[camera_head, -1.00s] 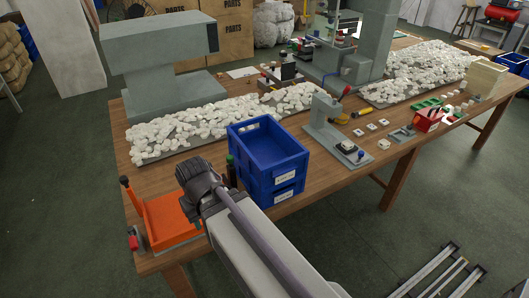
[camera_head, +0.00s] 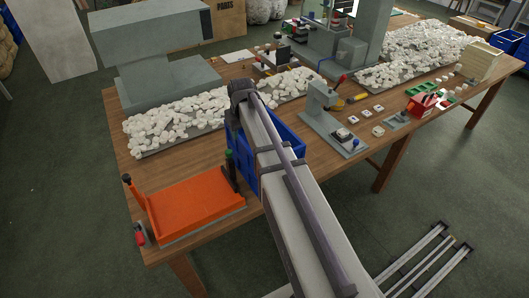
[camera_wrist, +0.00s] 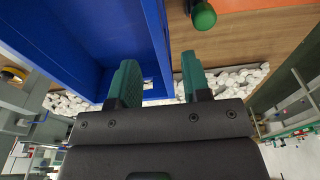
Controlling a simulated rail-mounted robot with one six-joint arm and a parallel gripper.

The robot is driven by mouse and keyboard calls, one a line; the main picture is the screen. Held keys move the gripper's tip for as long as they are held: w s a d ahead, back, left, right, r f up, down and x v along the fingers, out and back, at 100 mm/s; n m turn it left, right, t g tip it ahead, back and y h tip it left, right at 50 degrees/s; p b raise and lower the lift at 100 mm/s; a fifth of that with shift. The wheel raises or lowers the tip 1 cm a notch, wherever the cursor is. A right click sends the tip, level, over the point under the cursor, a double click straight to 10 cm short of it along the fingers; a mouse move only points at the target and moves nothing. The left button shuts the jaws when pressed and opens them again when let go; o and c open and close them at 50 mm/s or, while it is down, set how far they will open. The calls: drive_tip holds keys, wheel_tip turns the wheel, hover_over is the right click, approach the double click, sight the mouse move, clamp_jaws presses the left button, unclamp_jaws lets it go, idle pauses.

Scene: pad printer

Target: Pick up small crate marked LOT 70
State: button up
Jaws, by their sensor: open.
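Two blue crates (camera_head: 242,152) stand stacked on the wooden table, largely hidden behind my arm in the head view. Their label faces are covered now, so I cannot read which is LOT 70. In the wrist view a blue crate (camera_wrist: 80,30) fills the upper left, with its wall running down the middle. My gripper (camera_wrist: 158,82) is open, with two green fingers. The left finger overlaps the crate's interior and the right finger is outside the wall, so the wall lies between them in the picture. I cannot tell the depth or any contact.
An orange tray (camera_head: 195,207) lies left of the crates, with a green-knobbed post (camera_head: 231,165) between; the knob (camera_wrist: 201,17) also shows in the wrist view. A grey press (camera_head: 333,122) stands to the right. White parts (camera_head: 175,128) lie behind.

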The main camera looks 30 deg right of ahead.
sight(241, 140)
drive_tip(key=shift+f, duration=0.35)
drive_tip(key=f+b, duration=0.5)
drive_tip(key=shift+w+f, duration=0.2)
drive_tip(key=shift+w, duration=0.15)
drive_tip(key=shift+r, duration=0.25)
clamp_jaws()
